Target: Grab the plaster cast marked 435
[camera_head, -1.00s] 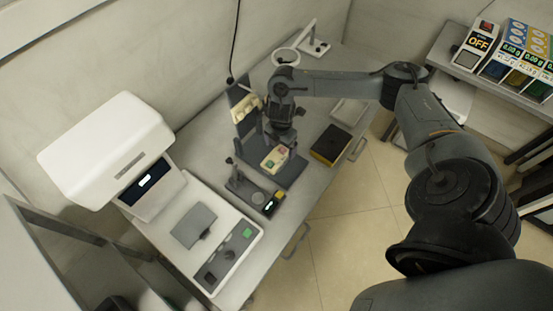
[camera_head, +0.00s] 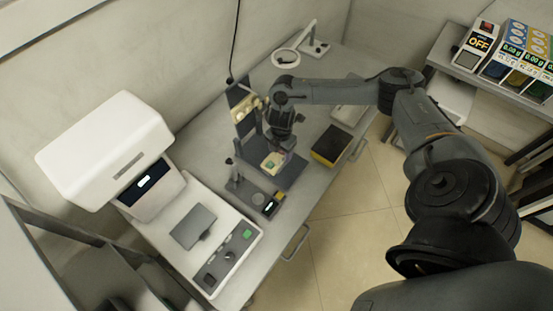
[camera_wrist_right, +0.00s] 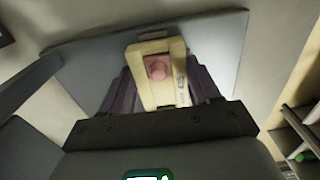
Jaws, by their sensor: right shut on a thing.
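In the right wrist view the cast (camera_wrist_right: 163,97) is a cream block with a pink rounded middle. Small dark writing on its right side is too small to read. My right gripper (camera_wrist_right: 163,88) is shut on this cast, with one dark finger on each side. In the head view the right gripper (camera_head: 282,150) points down and covers part of the cast. My left gripper is not in view.
More cream casts (camera_head: 246,107) are on the dark upright rack (camera_head: 239,91). A white machine (camera_head: 103,150) stands left, with a small device (camera_head: 255,197) beside it. A yellow-and-black box (camera_head: 331,146) lies right of the cast. A ring lamp (camera_head: 286,58) stands behind.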

